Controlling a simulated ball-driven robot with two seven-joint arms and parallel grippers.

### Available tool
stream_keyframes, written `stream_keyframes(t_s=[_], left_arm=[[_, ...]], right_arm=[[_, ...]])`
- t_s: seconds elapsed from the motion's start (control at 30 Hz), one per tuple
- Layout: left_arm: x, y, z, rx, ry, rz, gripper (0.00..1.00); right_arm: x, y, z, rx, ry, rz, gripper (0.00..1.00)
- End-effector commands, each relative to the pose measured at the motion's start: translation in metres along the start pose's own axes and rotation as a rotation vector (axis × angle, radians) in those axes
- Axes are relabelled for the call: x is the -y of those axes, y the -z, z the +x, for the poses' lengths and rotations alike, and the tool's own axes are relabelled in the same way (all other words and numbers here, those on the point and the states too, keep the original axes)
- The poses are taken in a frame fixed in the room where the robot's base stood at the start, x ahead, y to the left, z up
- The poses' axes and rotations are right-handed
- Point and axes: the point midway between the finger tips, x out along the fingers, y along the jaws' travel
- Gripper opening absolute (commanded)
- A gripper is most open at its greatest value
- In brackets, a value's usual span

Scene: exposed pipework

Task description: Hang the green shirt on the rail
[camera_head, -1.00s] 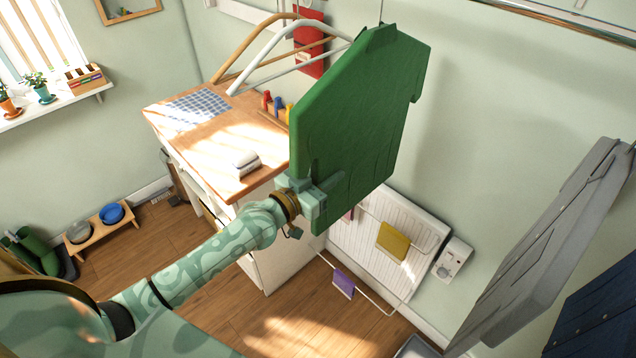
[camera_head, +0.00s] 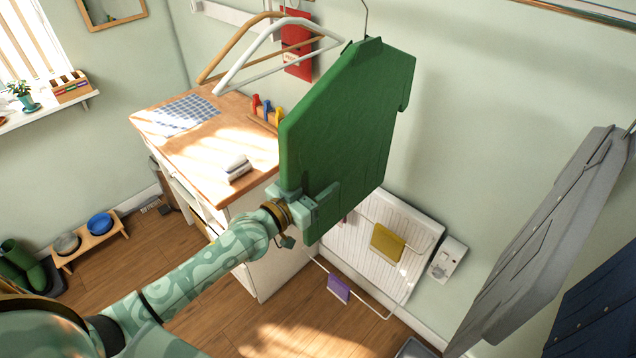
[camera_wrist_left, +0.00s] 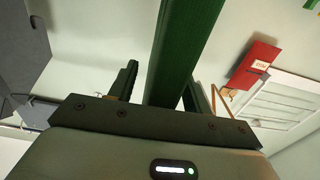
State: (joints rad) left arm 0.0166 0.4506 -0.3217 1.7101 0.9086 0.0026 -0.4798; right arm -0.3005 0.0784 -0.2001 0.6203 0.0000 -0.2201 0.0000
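The green shirt (camera_head: 345,135) is a stiff, flat shape with a thin hook (camera_head: 366,18) at its collar. It is held up in the middle of the head view, in front of the wall. My left gripper (camera_head: 318,205) is at the shirt's lower left edge. In the left wrist view the shirt (camera_wrist_left: 185,50) stands between the two fingers, which appear shut on it. A rail (camera_head: 570,18) runs along the top right of the head view. The hook's upper end is near the picture's top edge, so its contact with a rail cannot be seen. My right gripper is not in view.
A grey shirt (camera_head: 550,235) and a navy shirt (camera_head: 600,305) hang at the right. Wooden (camera_head: 240,42) and white (camera_head: 262,50) hangers are behind the green shirt, above a wooden-topped cabinet (camera_head: 215,140). A radiator (camera_head: 385,240) with cloths is on the wall below.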

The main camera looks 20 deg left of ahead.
Motion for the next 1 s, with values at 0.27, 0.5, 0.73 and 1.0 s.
stream_keyframes(t_s=[0.27, 0.5, 0.73, 1.0], left_arm=[[0.0, -0.002, -0.012, 0.004, 0.0, -0.001, 0.49], [0.0, -0.003, -0.071, 0.007, -0.001, 0.001, 0.49], [0.0, -0.003, -0.13, 0.006, -0.001, 0.001, 0.49], [0.0, -0.001, -0.162, 0.001, -0.001, 0.0, 0.49]], right_arm=[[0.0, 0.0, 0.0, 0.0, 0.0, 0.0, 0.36], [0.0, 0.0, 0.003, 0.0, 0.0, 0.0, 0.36], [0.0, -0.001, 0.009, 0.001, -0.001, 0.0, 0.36], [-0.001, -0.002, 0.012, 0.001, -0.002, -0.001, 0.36]])
